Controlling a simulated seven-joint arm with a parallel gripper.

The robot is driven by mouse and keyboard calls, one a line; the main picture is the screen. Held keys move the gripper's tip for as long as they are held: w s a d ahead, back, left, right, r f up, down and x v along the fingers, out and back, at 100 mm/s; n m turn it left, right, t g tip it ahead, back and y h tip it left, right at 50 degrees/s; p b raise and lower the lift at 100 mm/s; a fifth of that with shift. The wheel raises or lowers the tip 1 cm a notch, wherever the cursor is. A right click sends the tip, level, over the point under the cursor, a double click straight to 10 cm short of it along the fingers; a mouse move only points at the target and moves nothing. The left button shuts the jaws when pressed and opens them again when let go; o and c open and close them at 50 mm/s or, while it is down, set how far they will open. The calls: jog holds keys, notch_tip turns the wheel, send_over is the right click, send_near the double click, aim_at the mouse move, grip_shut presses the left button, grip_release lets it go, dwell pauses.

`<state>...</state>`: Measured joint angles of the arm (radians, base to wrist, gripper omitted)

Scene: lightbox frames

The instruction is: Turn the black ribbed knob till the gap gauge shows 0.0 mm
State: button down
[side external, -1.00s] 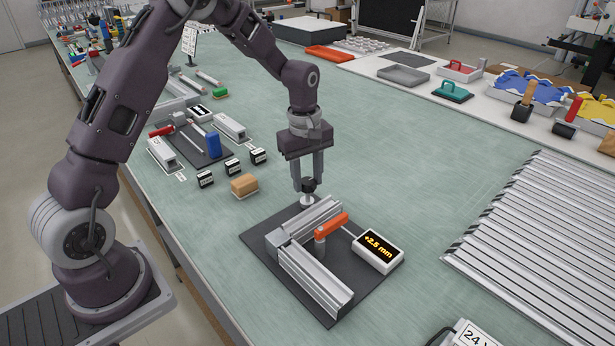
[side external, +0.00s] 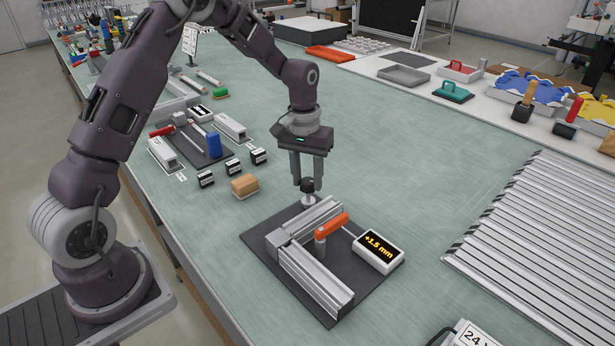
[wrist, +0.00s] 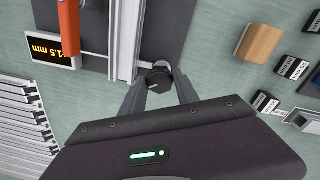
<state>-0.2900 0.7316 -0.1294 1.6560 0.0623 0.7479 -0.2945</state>
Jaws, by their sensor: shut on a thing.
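The black ribbed knob (side external: 307,185) stands at the back end of the aluminium rail fixture (side external: 318,282). My gripper (side external: 307,181) comes down from above and is shut on the knob. In the wrist view the knob (wrist: 159,79) sits between the two fingertips of my gripper (wrist: 160,82). The gap gauge (side external: 377,251) lies on the dark base plate at right and reads +1.5 mm in orange digits. The gauge also shows, upside down, in the wrist view (wrist: 52,50).
An orange-handled clamp (side external: 332,227) stands between the rails and the gauge. A tan block (side external: 244,185) and several small labelled black blocks (side external: 206,179) lie left of the fixture. Aluminium profiles (side external: 545,235) lie at right. The green mat between is clear.

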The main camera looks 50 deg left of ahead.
jog(key=m, duration=0.4)
jog(key=shift+m, duration=2.5)
jog(key=shift+w, duration=0.1)
jog(key=c, duration=0.9)
grip_release()
